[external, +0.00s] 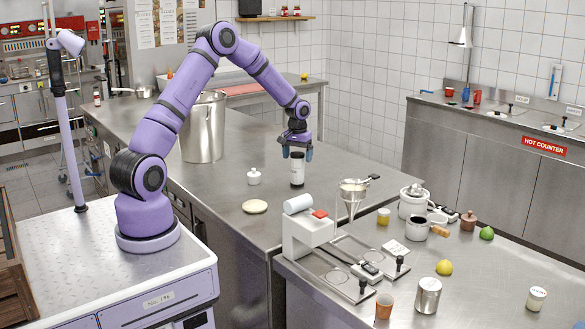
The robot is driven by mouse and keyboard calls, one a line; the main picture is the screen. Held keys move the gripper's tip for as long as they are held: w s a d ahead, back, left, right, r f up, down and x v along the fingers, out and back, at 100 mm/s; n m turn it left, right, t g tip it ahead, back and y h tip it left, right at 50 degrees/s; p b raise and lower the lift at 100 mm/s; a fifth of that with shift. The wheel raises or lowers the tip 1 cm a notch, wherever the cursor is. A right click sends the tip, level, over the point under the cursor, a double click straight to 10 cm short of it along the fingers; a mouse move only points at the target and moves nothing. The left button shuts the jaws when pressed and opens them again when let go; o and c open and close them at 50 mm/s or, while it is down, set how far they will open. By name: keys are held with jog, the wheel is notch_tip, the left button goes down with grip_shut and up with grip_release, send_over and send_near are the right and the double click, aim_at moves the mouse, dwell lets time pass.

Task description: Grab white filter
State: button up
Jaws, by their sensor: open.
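My gripper (296,153) points down over the steel counter with its fingers apart. No thing is clearly readable as a white filter; the cylinder, pot and disc are the pale things near my gripper.
A tall steel pot (203,130) stands left of my gripper. Pots, cups, a lemon (444,267) and a lime (487,233) crowd the right. The counter behind the cylinder is clear.

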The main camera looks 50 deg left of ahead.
notch_tip(320, 180, down, 2)
jog(key=shift+f, duration=0.15)
jog(key=shift+c, duration=0.4)
jog(key=c, duration=1)
jog(key=shift+r, duration=0.7)
jog(key=shift+s+r, duration=0.15)
jog(key=shift+r, duration=0.45)
jog(key=shift+s+r, duration=0.15)
jog(key=shift+r, duration=0.45)
jog(key=s+r, duration=0.1)
jog(key=s, duration=1.4)
jog(key=shift+s+d+r, duration=0.15)
jog(key=shift+s+d, duration=0.05)
